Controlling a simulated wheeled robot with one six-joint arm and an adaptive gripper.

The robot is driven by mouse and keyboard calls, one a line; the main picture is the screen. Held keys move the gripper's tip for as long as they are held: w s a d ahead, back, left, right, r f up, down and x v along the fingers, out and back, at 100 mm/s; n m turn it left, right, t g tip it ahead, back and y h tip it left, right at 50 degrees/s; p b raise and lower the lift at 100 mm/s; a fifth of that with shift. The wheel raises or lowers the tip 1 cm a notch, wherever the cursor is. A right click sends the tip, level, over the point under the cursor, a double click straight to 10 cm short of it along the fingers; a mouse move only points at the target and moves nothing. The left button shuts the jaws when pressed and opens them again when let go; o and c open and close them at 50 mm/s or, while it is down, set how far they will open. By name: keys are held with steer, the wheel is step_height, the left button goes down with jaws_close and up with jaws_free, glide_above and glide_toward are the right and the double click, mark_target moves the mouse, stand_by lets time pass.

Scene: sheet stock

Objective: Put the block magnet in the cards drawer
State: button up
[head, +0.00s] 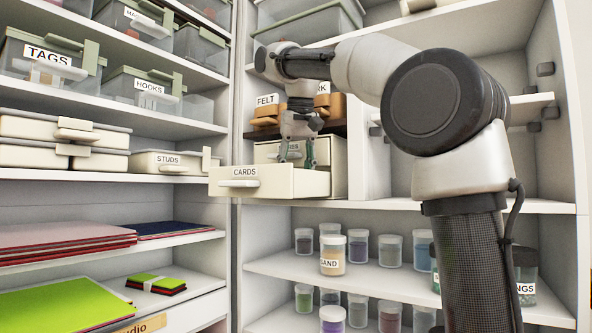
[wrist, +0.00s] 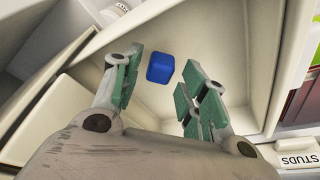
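The cards drawer (head: 300,182) is pulled out of its cream cabinet, with a CARDS label on its front. My gripper (head: 297,152) points down over the open drawer, its fingertips partly behind the front panel. In the wrist view, my gripper (wrist: 158,88) is open, with its green-padded fingers apart. The block magnet (wrist: 160,67), a small blue block, shows just beyond and between the fingertips, against the pale drawer floor. There are visible gaps between it and both fingers. The head view does not show the block; the drawer front hides the inside.
Another closed drawer (head: 318,152) sits just above, behind my gripper. FELT box (head: 266,111) and a similar orange box stand on top. A STUDS box (head: 165,162) is on the left shelf, close to the drawer's left side. Several jars (head: 358,247) stand on the shelf below.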

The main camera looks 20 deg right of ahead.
steer(key=shift+r, duration=0.55)
steer(key=v, duration=0.7)
steer(key=shift+r, duration=0.3)
steer(key=shift+s, duration=0.1)
